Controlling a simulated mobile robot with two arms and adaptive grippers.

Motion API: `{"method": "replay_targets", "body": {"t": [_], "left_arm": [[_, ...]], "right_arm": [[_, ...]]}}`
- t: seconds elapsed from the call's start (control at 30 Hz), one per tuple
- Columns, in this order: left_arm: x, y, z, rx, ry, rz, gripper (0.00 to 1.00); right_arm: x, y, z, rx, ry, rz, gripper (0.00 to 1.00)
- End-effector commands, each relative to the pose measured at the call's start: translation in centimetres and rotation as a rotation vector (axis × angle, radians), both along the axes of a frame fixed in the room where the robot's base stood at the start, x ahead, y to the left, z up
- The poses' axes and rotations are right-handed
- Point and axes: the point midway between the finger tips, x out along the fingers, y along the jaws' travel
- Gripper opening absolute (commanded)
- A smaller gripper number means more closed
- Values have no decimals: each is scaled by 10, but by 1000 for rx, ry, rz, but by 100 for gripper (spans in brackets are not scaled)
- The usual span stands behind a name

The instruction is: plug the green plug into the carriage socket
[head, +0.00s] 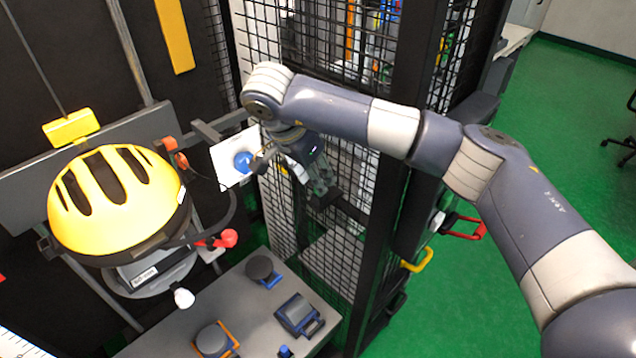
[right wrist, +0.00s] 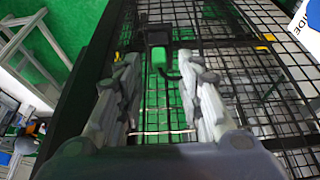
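A small green part with a black top, seemingly the green plug (right wrist: 158,57), shows in the right wrist view. It lies in line with the gap between my right fingers, against the mesh, and a thin dark hook or cable is beside it. My right gripper (right wrist: 158,66) has its fingers spread, with no visible contact on the plug. In the head view my right gripper (head: 322,188) points down by the mesh guard. The carriage carries a head form with a yellow helmet (head: 115,195). I cannot make out its socket. My left gripper is not in view.
The black mesh guard (head: 350,215) stands close behind my right gripper. A white sign with a blue disc (head: 243,162) is left of it. A grey table (head: 255,310) below holds several small dark devices. Red and yellow handles (head: 418,261) stick out right of the guard post.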

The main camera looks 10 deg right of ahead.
Motion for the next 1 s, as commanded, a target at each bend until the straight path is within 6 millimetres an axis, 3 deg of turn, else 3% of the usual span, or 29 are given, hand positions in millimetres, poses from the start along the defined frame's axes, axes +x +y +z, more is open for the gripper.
{"method": "replay_targets", "body": {"t": [0.03, 0.17, 0.3, 0.5, 1.0], "left_arm": [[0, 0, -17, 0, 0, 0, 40], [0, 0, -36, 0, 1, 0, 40], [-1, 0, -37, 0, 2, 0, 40], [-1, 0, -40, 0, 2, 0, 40], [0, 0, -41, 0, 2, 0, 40]], "right_arm": [[-1, 5, -3, 0, -3, 2, 34], [-5, 16, 14, 0, -3, 0, 34], [-10, 23, 43, -1, -3, 1, 34], [-15, 30, 64, -1, 0, -1, 34], [-18, 33, 72, 0, 3, -1, 34]]}}
